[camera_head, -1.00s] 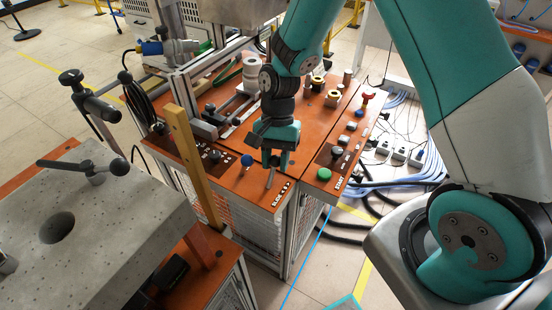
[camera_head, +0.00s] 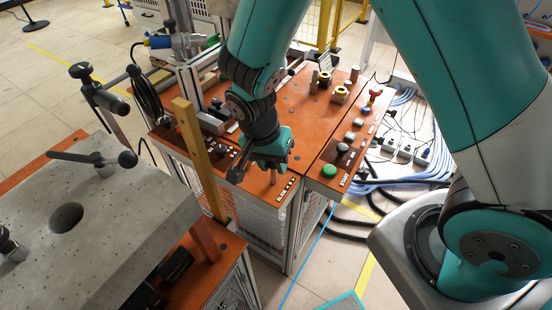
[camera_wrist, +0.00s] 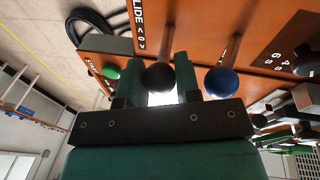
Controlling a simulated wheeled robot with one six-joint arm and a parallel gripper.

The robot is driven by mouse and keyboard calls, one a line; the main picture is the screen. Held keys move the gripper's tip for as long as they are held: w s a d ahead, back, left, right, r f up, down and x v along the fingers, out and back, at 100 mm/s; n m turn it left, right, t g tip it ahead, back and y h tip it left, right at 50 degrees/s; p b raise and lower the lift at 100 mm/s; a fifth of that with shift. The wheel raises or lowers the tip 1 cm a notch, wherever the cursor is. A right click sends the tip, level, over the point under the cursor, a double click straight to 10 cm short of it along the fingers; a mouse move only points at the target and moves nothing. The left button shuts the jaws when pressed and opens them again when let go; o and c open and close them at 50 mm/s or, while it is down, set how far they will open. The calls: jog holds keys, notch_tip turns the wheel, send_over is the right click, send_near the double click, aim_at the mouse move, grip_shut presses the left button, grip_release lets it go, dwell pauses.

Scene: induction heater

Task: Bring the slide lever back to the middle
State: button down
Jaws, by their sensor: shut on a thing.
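The slide lever has a black ball knob (camera_wrist: 158,80), which sits between the two fingers of my gripper (camera_wrist: 157,74) in the wrist view. My gripper is shut on this knob. The lever's rod runs from the knob toward the orange panel beside the SLIDE label (camera_wrist: 139,22). In the head view my gripper (camera_head: 272,168) is low over the front of the orange panel, beside the SLIDE label (camera_head: 285,189). The knob is hidden by the fingers there, and I cannot tell the lever's exact tilt.
A blue ball-knob lever (camera_wrist: 221,82) stands close beside my right finger in the wrist view. A green button (camera_head: 329,171) is to the right on the panel. A wooden post (camera_head: 200,155) and a grey block (camera_head: 130,205) stand to the left.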

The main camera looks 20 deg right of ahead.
jog(key=shift+a, duration=0.1)
dwell(0.4)
jog(key=c, duration=0.8)
grip_release()
